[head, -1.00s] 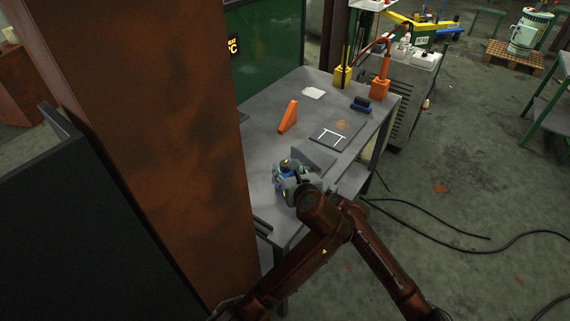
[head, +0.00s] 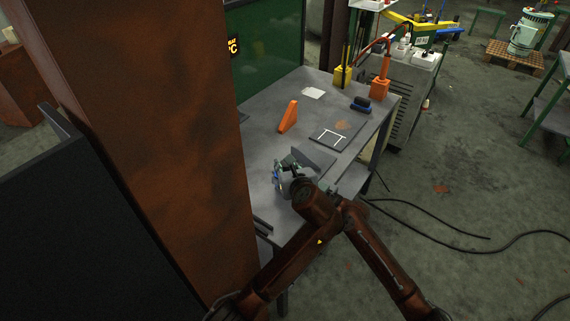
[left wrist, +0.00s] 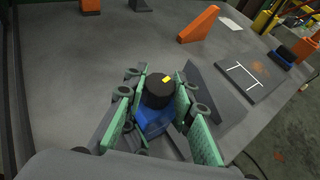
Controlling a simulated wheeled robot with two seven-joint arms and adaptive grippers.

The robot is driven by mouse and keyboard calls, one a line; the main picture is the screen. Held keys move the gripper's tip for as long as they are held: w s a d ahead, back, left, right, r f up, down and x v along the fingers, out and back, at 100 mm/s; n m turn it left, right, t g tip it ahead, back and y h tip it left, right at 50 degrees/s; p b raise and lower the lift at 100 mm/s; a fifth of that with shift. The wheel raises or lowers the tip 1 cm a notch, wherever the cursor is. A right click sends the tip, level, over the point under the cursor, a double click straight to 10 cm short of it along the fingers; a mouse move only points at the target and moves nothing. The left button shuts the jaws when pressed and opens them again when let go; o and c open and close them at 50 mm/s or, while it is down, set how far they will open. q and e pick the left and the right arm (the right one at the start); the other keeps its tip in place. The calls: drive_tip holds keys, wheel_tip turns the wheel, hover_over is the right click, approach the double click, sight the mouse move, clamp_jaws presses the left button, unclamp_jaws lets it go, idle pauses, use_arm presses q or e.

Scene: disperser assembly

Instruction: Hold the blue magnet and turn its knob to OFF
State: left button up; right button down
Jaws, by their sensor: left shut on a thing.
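The blue magnet (left wrist: 154,121) sits between the green finger pads of my left gripper (left wrist: 160,112) in the left wrist view. Its black knob (left wrist: 158,93) sticks up between the pads and bears a yellow mark on top. In the head view my left gripper (head: 290,178) is over the near part of the table, shut on the magnet, and hides most of it. A bit of blue shows at the gripper's left side. My right arm comes in from the lower right and ends close beside the left wrist. Its fingers cannot be made out clearly.
A grey angled plate (head: 313,159) stands just beyond the gripper on the grey table (head: 262,148). An orange wedge (head: 289,116), a dark plate with white marks (head: 336,133) and a black-and-blue block (head: 361,104) lie farther back. A rusty pillar (head: 180,150) stands close on the left.

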use_arm(q)
clamp_jaws()
drive_tip(key=shift+d+n+g+y, duration=0.1)
drive_tip(key=shift+n+g+y, duration=0.2)
drive_tip(key=shift+n+y, duration=0.5)
drive_tip(key=o, duration=0.7)
unclamp_jaws()
drive_tip(key=v, duration=1.2)
drive_tip(key=shift+d+f, duration=0.1)
